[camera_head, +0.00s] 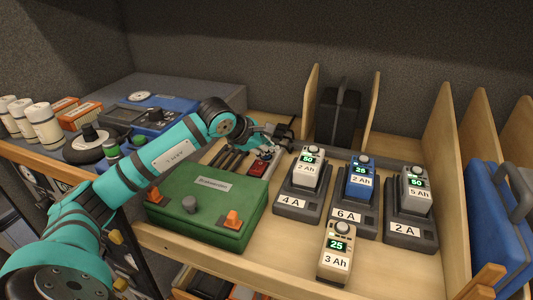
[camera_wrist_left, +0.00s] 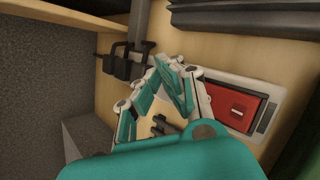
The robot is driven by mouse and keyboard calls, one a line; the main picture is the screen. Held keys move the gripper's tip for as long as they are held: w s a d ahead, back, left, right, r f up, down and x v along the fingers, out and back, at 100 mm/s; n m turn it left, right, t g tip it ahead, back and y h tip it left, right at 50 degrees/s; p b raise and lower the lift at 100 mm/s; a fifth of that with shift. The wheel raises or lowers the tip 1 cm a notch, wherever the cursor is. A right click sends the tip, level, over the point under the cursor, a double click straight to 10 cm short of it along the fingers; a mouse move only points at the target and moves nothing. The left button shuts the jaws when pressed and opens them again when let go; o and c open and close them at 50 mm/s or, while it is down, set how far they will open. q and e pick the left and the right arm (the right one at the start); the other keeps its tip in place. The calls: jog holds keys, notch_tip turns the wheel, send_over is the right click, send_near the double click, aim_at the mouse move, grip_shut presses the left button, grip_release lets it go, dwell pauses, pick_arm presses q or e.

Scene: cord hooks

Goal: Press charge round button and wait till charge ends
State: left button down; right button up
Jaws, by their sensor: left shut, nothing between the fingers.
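Three dark chargers stand in a row: the 4 A charger (camera_head: 291,203), the 6 A charger (camera_head: 346,217) and the 2 A charger (camera_head: 404,229). They hold a grey 2 Ah battery reading 50 (camera_head: 307,167), a blue 2 Ah battery reading 25 (camera_head: 360,179) and a grey 5 Ah battery reading 50 (camera_head: 416,193). A beige 3 Ah battery reading 25 (camera_head: 336,252) stands in front, off the chargers. Each battery has a round top part. My left gripper (camera_head: 283,137) is shut and empty, behind and left of the 4 A charger, apart from it. My right gripper is out of view.
A red block (camera_head: 260,163) in a light frame lies below my left gripper; it also shows in the left wrist view (camera_wrist_left: 238,107). A green case (camera_head: 207,208) is front left. A black case (camera_head: 338,116) stands behind, between wooden dividers.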

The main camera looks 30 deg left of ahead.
aim_at(268, 155)
pick_arm(q)
jog(key=shift+s+d, duration=0.15)
jog(key=shift+d, duration=0.1)
jog(key=shift+r, duration=0.1)
jog(key=shift+a+r+p, duration=0.1)
jog(key=shift+r+p, duration=0.3)
jog(key=shift+p, duration=0.05)
jog(key=shift+r+p, duration=1.25)
jog(key=shift+r, duration=1)
jog(key=shift+a, duration=0.1)
